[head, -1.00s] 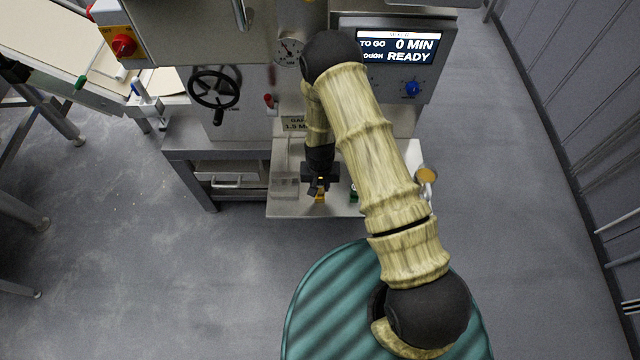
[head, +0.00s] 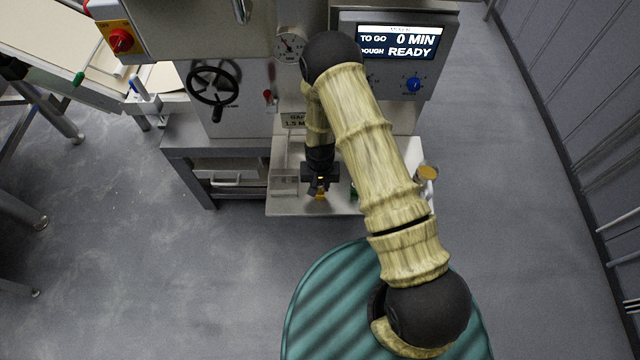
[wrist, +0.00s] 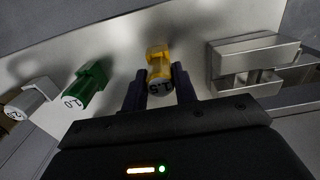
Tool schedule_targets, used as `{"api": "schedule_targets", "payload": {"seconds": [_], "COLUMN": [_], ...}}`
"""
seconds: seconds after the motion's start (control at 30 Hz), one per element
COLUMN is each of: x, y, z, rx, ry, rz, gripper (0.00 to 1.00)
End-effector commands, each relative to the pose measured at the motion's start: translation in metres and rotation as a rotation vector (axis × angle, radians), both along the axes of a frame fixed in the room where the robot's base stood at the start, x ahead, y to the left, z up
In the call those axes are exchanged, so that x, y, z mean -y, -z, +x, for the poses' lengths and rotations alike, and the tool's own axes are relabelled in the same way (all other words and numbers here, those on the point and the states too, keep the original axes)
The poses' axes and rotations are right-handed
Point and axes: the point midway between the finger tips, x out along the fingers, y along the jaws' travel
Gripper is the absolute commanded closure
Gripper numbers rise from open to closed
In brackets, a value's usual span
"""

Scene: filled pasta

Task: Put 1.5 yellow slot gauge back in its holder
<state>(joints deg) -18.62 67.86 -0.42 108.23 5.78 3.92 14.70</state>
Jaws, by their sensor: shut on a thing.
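The yellow slot gauge (wrist: 159,64), marked 1.5, sits between the two fingers of my gripper (wrist: 160,90) in the wrist view. The fingers are shut on it from both sides. In the head view my gripper (head: 319,190) is over the front part of the steel shelf, with a bit of the yellow gauge (head: 320,197) showing below it. A steel block with a slot (wrist: 250,62), which looks like the holder, is to the right of the gauge in the wrist view. I cannot tell whether the gauge touches the shelf.
The steel shelf (head: 290,208) juts from the machine. A round gold-topped item (head: 428,172) is at its right edge. Open floor lies in front.

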Motion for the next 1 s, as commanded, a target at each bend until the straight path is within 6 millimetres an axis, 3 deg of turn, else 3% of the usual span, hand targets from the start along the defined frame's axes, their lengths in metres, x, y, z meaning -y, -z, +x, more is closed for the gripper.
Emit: {"api": "schedule_targets", "payload": {"seconds": [0.83, 0.87, 0.97, 1.0], "x": [0.0, 0.0, 0.0, 0.0], "y": [0.002, 0.002, 0.002, 0.0019], "z": [-0.0004, -0.0004, -0.0004, -0.0004], "rx": [-0.001, -0.001, -0.001, -0.001], "ry": [0.0, 0.0, 0.0, 0.0], "rz": [0.0, 0.0, 0.0, 0.0], "gripper": [0.99, 0.66, 0.46, 0.46]}}
